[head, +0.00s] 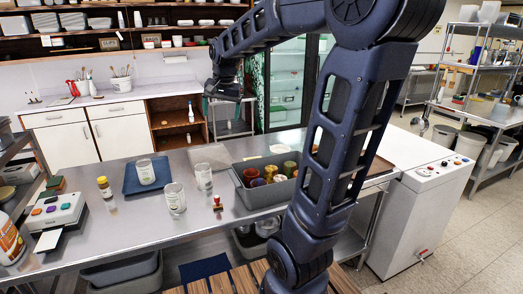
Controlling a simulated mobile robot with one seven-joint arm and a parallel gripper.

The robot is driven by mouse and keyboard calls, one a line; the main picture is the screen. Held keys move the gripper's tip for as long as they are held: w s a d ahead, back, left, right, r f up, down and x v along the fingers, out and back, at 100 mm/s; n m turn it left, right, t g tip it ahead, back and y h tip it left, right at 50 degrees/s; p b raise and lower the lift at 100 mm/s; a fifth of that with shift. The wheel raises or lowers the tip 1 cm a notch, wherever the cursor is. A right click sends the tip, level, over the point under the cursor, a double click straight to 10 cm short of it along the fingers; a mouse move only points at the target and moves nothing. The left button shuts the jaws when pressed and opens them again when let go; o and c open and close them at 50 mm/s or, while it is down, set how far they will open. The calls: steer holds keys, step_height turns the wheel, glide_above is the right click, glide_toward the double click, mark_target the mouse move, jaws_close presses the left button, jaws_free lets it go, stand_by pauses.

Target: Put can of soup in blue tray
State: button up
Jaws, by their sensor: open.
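A dark blue tray (131,183) lies flat on the left part of the steel counter. A pale, can-like cylinder (146,172) stands upright in it. Two similar cylinders stand on the bare counter to its right: a nearer one (175,198) and a farther one (203,177). Their labels are too small to read, so I cannot tell which is soup. My gripper (226,98) is raised above the back of the counter, up and right of the tray, apart from all cylinders. It is open, with nothing visible in it.
A grey bin (262,197) with several coloured cups stands right of the cylinders. A small red-topped stamp (217,202), a yellow bottle (105,187) and a button box (55,212) are also on the counter.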

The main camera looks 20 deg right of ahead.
steer(key=s+d+f+n+t, duration=0.1)
steer(key=s+d+f+n, duration=0.1)
steer(key=s, duration=0.8)
steer(key=s+d+f+n, duration=0.3)
steer(key=s+d+f, duration=0.1)
steer(key=s, duration=0.6)
steer(key=shift+s+d+f+t+h, duration=0.15)
steer(key=shift+d+f+t+h, duration=0.15)
steer(key=shift+f+t+h, duration=0.1)
